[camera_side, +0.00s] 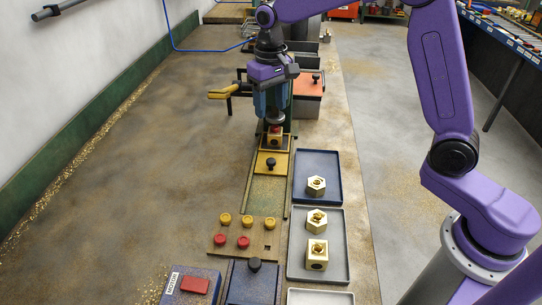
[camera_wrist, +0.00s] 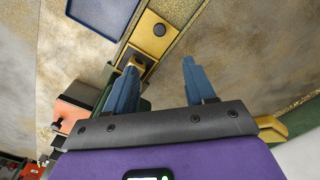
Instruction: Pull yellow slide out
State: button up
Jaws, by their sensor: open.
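The yellow slide (camera_side: 283,161) lies on a green track in the side view, with a black knob (camera_side: 270,163) standing on its near part. A brass block (camera_side: 275,139) sits at the slide's far end, below the drill. In the wrist view the yellow slide (camera_wrist: 148,43) and its round black knob (camera_wrist: 159,30) show beyond my fingers. My gripper (camera_side: 271,108) is above and behind the knob, close to the drill, with its fingers pointing down. In the wrist view my gripper (camera_wrist: 160,68) has its two blue fingers wide apart, with nothing held. My fingers partly hide the drill.
The green track (camera_side: 267,195) is bare on the near side of the slide. A blue tray (camera_side: 330,160) and a grey tray (camera_side: 333,268) with brass parts stand to its right. Yellow and red buttons (camera_side: 243,242) sit nearer. A yellow lever (camera_side: 220,94) sticks out left of the drill.

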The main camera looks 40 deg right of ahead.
aim_at(271, 160)
notch_tip(271, 160, down, 17)
jog(key=shift+r, duration=0.1)
dwell(0.4)
jog(key=shift+c, duration=0.3)
grip_shut()
jog(key=s+a, duration=1)
jog(key=shift+s+a, duration=0.2)
